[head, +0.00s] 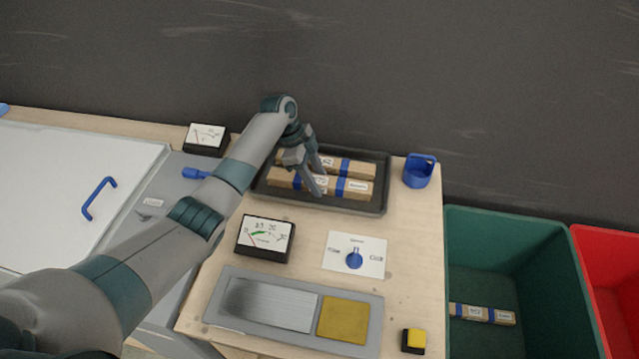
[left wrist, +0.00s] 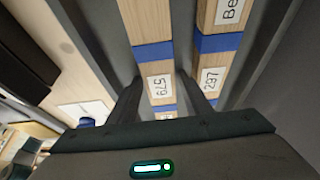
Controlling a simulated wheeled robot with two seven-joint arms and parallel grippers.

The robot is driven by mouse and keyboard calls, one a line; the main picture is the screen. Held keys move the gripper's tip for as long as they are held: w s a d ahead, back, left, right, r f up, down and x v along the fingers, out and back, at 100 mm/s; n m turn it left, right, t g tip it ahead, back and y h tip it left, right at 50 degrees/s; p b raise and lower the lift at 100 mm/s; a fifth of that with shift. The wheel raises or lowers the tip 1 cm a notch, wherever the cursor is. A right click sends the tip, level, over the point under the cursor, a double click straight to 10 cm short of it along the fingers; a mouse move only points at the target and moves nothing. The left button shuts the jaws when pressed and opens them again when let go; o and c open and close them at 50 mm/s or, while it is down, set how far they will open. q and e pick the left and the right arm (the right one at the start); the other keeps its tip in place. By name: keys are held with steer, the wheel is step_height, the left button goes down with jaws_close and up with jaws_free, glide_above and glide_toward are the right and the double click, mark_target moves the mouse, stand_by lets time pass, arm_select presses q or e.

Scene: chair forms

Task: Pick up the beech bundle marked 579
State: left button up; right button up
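The beech bundle marked 579 (head: 358,188) lies in the front of a dark tray (head: 376,206), with blue bands and white labels. In the left wrist view the bundle (left wrist: 152,65) runs up between my fingers, its 579 label readable. A second bundle (head: 357,167), marked 297 in the left wrist view (left wrist: 213,70), lies behind it. My left gripper (head: 319,178) is open, with one finger on each side of the 579 bundle and the far finger between the two bundles. Whether the fingers touch the wood I cannot tell. My right gripper is out of view.
A blue cup-like holder (head: 419,172) stands right of the tray. A gauge (head: 265,239), a dial card (head: 355,255) and a grey plate with a yellow pad (head: 343,319) lie in front. A green bin (head: 470,245) holds another bundle (head: 482,314); a red bin (head: 607,250) is beside it.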

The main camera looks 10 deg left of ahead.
mark_target(323, 180)
arm_select(q)
steer(key=c, duration=0.9)
steer(key=shift+r, duration=0.15)
steer(key=shift+w+r+b, duration=0.1)
steer(key=shift+r+b, duration=0.35)
steer(key=shift+r, duration=0.1)
step_height(323, 180, up, 2)
steer(key=shift+r+b, duration=0.25)
steer(key=shift+b, duration=0.4)
steer(key=w+d+r+b, duration=0.3)
steer(key=d+r, duration=0.4)
steer(key=d, duration=0.4)
steer(key=shift+d+b, duration=0.15)
steer(key=shift+b, duration=0.7)
steer(key=shift+r, duration=0.1)
